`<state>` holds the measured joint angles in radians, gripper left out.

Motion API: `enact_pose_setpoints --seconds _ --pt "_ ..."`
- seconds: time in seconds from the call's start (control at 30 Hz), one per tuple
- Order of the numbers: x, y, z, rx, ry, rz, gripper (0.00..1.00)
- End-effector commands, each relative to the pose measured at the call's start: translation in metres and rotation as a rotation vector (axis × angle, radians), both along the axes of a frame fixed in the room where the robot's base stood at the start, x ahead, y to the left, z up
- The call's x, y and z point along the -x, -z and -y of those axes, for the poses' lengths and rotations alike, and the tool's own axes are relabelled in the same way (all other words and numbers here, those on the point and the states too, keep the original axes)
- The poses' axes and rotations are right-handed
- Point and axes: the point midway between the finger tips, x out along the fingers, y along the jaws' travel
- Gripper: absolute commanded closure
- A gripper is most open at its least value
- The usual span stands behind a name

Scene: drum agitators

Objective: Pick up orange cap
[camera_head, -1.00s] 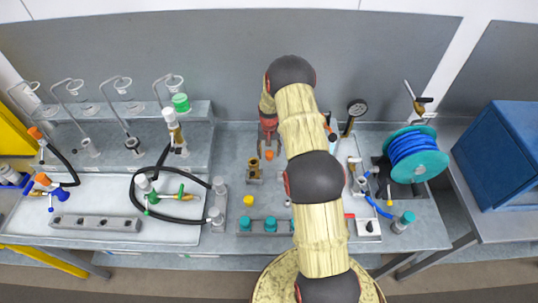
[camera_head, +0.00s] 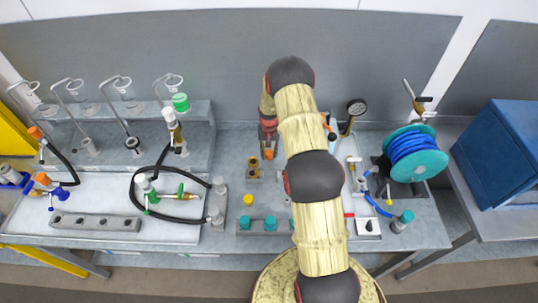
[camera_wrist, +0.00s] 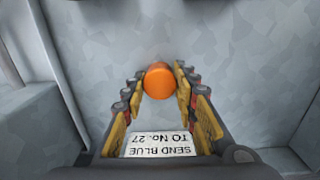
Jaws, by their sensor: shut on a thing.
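The orange cap (camera_wrist: 159,80) is a short round piece between the fingertips of my gripper (camera_wrist: 160,82) in the wrist view. The fingers are shut on it from both sides. In the head view the orange cap (camera_head: 268,155) shows small at the lower end of my gripper (camera_head: 268,148), over the grey bench near the back wall. My arm covers the bench just to the right. I cannot tell whether the cap still touches the bench.
A brass fitting (camera_head: 254,168) stands close to the left of the cap. A yellow piece (camera_head: 248,200) and a rack with teal caps (camera_head: 265,226) lie nearer the front. A black hose (camera_head: 134,190) is at left, a blue hose reel (camera_head: 414,155) at right.

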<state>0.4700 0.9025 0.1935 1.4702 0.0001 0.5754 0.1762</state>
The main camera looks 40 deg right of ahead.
Motion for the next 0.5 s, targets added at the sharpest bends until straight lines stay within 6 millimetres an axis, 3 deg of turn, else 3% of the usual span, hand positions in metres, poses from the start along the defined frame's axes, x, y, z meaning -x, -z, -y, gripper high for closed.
enact_pose_setpoints --seconds 0.27,0.5 --pt "-0.001 -0.007 0.001 0.002 0.000 0.002 0.84" --pt "-0.001 -0.048 0.001 0.002 0.000 0.004 0.84"
